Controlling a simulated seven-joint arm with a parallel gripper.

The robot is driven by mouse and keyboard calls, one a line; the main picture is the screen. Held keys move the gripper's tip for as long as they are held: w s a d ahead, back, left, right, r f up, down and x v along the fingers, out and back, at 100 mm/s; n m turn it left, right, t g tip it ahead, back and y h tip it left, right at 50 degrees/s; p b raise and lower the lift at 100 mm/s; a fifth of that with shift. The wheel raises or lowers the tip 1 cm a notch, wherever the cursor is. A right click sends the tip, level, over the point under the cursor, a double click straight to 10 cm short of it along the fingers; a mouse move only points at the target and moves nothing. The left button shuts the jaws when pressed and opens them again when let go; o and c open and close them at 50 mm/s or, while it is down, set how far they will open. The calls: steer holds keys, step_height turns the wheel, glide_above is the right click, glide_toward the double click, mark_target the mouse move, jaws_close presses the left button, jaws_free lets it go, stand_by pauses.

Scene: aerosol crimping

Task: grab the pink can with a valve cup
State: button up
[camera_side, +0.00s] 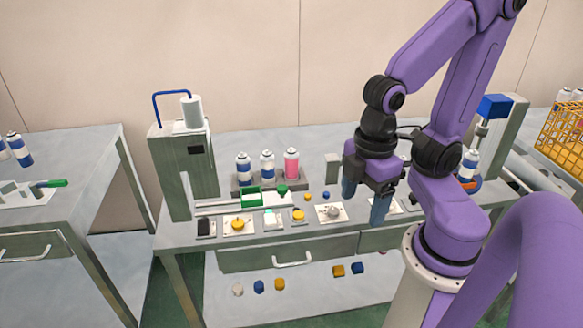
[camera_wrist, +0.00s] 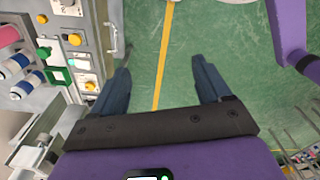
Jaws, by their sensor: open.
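The pink can (camera_side: 291,165) stands upright at the right end of a row of cans in a grey holder (camera_side: 240,190) on the workbench. Its top looks pale; whether a valve cup sits on it is too small to tell. Two blue-and-white cans (camera_side: 267,165) stand to its left. In the wrist view the pink can (camera_wrist: 9,35) is at the left edge, partly cut off. My gripper (camera_side: 364,202) is open and empty, to the right of the pink can and apart from it. In the wrist view its fingers (camera_wrist: 161,68) are spread over green floor.
A green tray (camera_side: 275,199) and several small button plates lie in front of the cans. A grey machine (camera_side: 182,165) stands at left. Another machine (camera_side: 500,125) with a blue-and-white can is at right, near a yellow crate (camera_side: 562,140).

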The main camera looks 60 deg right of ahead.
steer(key=w+a+f+m+y, duration=0.3)
steer(key=a+f+m, duration=0.1)
steer(key=a+f, duration=0.15)
steer(key=w+f+m+t, duration=0.4)
steer(key=w+f+m, duration=0.1)
steer(key=w+m, duration=0.25)
steer(key=m+t+h, duration=0.7)
steer(key=m+h, duration=0.1)
steer(key=h, duration=0.3)
glide_toward(294, 163)
steer(key=shift+x, duration=6.2)
